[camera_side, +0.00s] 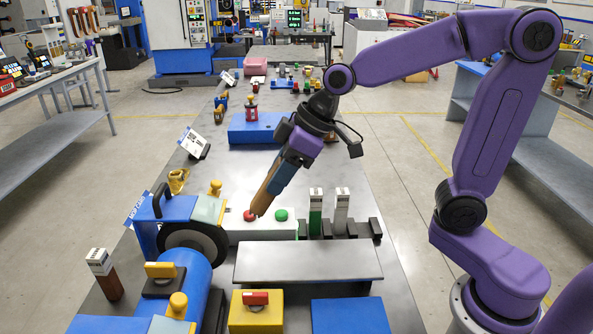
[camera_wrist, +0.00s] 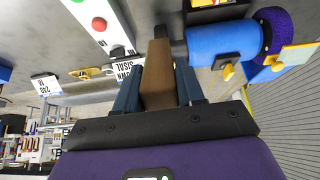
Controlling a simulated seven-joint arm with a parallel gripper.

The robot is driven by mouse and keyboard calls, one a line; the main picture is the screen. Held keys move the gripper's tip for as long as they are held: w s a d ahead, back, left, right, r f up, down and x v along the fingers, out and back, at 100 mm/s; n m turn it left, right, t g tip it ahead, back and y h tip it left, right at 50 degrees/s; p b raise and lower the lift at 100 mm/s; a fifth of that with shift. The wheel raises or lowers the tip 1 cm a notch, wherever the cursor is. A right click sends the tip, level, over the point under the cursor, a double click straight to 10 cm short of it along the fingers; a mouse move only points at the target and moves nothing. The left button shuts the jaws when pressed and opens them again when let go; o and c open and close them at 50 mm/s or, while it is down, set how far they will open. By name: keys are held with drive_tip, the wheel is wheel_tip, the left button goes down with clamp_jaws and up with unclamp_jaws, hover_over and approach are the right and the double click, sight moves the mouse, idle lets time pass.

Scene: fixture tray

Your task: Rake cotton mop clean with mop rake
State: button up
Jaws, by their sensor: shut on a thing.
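My gripper (camera_side: 281,182) is shut on a brown wood-coloured bar (camera_side: 263,201), which slants down and left over a white control box (camera_side: 262,232). The bar's tip is at or just in front of the red button (camera_side: 250,215); I cannot tell if they touch. In the wrist view the bar (camera_wrist: 157,75) sits between the blue fingers; no rake teeth show. A dark round wheel (camera_side: 196,243) is on the blue motor (camera_side: 185,273), left of the box. The wrist view shows a purple fuzzy disc (camera_wrist: 275,28) on the motor's end. I cannot tell which wheel is the cotton mop.
A green button (camera_side: 281,215) is on the same box. Green and white labelled bars (camera_side: 342,210) stand to its right. A grey plate (camera_side: 307,262), a yellow block (camera_side: 256,316) and a blue block (camera_side: 350,316) lie in front. A labelled brown bar (camera_side: 107,280) stands at left.

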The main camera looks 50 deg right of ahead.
wheel_tip(320, 180, down, 10)
drive_tip(key=w+a, duration=0.1)
drive_tip(key=shift+w+a+r, duration=0.2)
drive_tip(key=shift+w+a, duration=0.2)
idle(0.3)
drive_tip(key=shift+w+a+r, duration=0.1)
drive_tip(key=shift+w+a, duration=1.05)
idle(2.3)
idle(1.0)
drive_tip(key=shift+s+d, duration=1.3)
drive_tip(key=shift+s+d, duration=1.4)
drive_tip(key=shift+d, duration=0.05)
